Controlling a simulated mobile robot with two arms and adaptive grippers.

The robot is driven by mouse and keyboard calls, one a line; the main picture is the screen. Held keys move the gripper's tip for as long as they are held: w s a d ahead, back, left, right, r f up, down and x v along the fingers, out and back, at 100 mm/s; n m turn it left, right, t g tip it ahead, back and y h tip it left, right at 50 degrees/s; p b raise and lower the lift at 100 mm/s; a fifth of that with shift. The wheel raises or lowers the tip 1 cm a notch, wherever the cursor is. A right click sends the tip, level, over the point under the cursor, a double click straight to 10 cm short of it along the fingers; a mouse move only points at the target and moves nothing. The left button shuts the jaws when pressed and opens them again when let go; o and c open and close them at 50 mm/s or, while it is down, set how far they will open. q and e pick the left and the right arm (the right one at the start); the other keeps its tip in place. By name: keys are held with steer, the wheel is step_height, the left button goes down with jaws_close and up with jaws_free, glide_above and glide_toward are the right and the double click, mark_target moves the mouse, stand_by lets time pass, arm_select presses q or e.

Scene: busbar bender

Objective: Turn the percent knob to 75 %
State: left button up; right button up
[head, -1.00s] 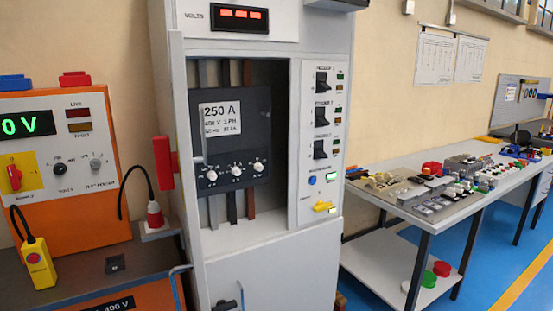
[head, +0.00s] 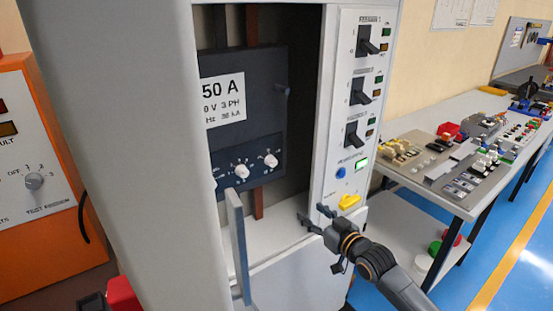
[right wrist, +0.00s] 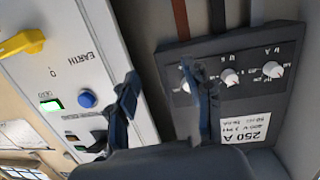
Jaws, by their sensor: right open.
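The dark breaker panel (head: 240,95) inside the grey cabinet carries a row of white knobs. Two show clearly in the head view, a middle one (head: 242,171) and a right one (head: 271,160); a third is mostly cut off by the cabinet edge. In the right wrist view, turned upside down, a knob (right wrist: 272,69) and another knob (right wrist: 229,77) show, the third partly behind a finger. I cannot read which is percent, nor their settings. My right gripper (head: 315,214) is open and empty, in front of the cabinet's lower right, apart from the knobs. My left gripper is out of view.
A grey upright bar (head: 237,245) stands at the opening's front left. The switch column (head: 360,95) with a yellow handle (head: 349,201) and blue button (head: 341,172) is close to my right gripper. An orange unit (head: 45,160) is left; a loaded workbench (head: 470,195) is right.

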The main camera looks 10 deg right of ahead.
steer(key=n+t+y, duration=0.1)
steer(key=y, duration=0.1)
glide_toward(274, 163)
steer(key=p+x, duration=0.2)
steer(key=x, duration=0.5)
steer(key=shift+x, duration=0.85)
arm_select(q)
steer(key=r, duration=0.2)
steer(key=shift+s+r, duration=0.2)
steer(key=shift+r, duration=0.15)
arm_select(e)
jaws_close()
